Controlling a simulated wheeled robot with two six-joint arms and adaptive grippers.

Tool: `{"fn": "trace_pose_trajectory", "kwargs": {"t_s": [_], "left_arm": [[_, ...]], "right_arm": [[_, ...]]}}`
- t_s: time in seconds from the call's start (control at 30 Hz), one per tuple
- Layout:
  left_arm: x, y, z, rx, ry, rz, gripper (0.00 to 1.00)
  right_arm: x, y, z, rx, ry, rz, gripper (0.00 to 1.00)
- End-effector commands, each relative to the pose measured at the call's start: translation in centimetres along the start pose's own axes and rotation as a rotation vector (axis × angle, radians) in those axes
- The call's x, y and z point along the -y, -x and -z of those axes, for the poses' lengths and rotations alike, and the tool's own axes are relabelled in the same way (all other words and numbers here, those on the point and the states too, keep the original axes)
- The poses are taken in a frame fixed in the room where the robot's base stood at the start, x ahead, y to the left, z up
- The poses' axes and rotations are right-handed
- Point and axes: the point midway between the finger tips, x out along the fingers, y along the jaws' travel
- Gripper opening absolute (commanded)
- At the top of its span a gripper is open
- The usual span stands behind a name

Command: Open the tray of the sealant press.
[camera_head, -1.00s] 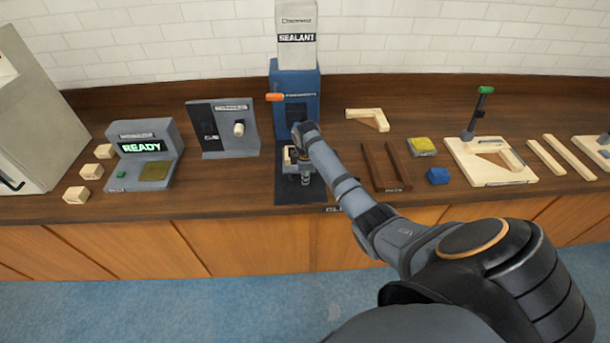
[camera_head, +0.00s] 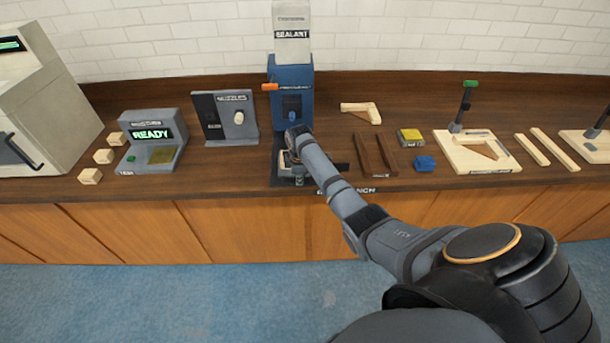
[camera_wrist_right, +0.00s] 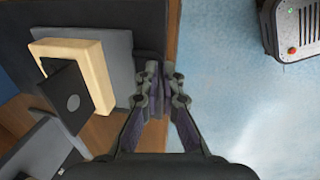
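The sealant press (camera_head: 294,90) is a blue upright machine with a white SEALANT box on top and an orange lever at its left. Its grey tray (camera_wrist_right: 120,40) lies low at the front and carries a pale wooden piece (camera_wrist_right: 92,62), with a dark plate over part of it. My right gripper (camera_head: 297,172) is low at the press front, mostly hidden by my forearm. In the right wrist view its fingers (camera_wrist_right: 163,75) are close together beside the tray's front edge. Whether they hold the handle is unclear. My left gripper is out of view.
A READY device (camera_head: 150,142) and a grey panel unit (camera_head: 227,117) stand to the left. The floor before the bench (camera_head: 150,300) is clear.

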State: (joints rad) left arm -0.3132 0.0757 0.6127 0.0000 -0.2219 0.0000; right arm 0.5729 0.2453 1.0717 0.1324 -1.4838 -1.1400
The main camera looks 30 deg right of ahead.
Motion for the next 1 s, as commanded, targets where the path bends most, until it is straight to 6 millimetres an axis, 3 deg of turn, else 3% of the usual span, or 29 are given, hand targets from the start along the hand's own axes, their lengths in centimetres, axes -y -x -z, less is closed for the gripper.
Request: {"fn": "trace_pose_trajectory", "kwargs": {"t_s": [0.03,0.13,0.23,0.4,0.47,0.57,0.73,0.87,1.0], "left_arm": [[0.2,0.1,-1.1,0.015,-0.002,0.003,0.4],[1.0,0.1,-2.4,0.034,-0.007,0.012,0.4],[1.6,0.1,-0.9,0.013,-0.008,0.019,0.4],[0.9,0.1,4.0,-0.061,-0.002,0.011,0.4],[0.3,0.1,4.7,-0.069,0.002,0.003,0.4],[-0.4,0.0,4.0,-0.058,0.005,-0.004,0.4],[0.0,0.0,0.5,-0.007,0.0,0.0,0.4],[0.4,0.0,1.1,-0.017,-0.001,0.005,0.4],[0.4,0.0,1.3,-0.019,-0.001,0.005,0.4]], "right_arm": [[-0.3,0.1,-0.4,0.009,-0.002,-0.005,0.05],[-0.3,0.1,-0.4,0.008,-0.002,-0.005,0.18],[-0.3,0.1,-0.4,0.007,-0.002,-0.006,0.32],[-0.2,0.1,-0.4,0.008,-0.002,-0.004,0.32],[-0.2,0.0,-0.5,0.01,-0.002,-0.003,0.32],[-0.2,0.0,-0.5,0.009,-0.002,-0.004,0.32],[-0.3,0.1,-0.4,0.007,-0.002,-0.006,0.32],[-0.4,1.0,-0.3,0.005,-0.002,-0.01,0.32],[-0.3,3.8,-0.3,0.005,-0.002,-0.012,0.32]]}}
